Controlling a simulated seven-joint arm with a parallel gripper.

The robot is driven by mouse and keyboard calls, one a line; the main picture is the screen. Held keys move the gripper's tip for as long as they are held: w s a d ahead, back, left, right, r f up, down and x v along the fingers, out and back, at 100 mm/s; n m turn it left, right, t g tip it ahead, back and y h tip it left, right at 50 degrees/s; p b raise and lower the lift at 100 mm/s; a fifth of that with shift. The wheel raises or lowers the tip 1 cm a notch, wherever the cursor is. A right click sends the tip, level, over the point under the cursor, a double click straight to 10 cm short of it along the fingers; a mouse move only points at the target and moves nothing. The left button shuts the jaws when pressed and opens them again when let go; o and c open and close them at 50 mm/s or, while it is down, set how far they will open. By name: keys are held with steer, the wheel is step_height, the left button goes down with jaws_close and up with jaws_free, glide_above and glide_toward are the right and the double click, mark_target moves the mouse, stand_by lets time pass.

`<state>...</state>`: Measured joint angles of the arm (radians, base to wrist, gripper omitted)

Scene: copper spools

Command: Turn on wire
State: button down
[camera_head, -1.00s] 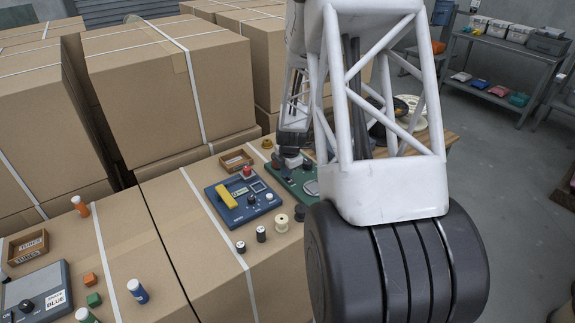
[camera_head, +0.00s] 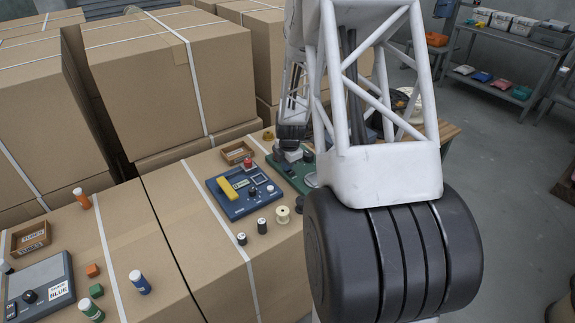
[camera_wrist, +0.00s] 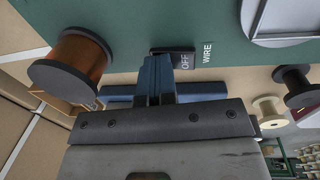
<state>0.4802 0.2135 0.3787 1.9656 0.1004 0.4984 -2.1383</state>
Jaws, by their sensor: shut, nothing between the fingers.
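A green panel (camera_wrist: 120,28) fills the top of the wrist view. In the head view the green panel (camera_head: 290,171) is partly hidden behind my arm. It carries a black switch (camera_wrist: 185,60) whose visible face reads OFF, with a WIRE label (camera_wrist: 207,52) beside it. My gripper (camera_wrist: 157,66) has its blue fingers shut and empty, with the tips right at the switch, covering part of it. I cannot tell whether they touch it. In the head view my gripper (camera_head: 291,150) is small and dark above the panel.
A copper-wound spool (camera_wrist: 78,62) stands close to the left of my fingers. A cream spool (camera_wrist: 268,112) and a black spool (camera_wrist: 293,85) are on the right. A blue panel with a yellow bar (camera_head: 228,188) lies left of the green panel. Large cardboard boxes (camera_head: 165,85) stand behind.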

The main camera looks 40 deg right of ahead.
steer(key=shift+s, duration=0.25)
steer(key=shift+s+r, duration=0.15)
steer(key=shift+s, duration=0.4)
steer(key=shift+r, duration=0.1)
step_height(320, 180, up, 14)
steer(key=s, duration=0.2)
stand_by(0.9)
steer(key=shift+a, duration=0.1)
stand_by(0.5)
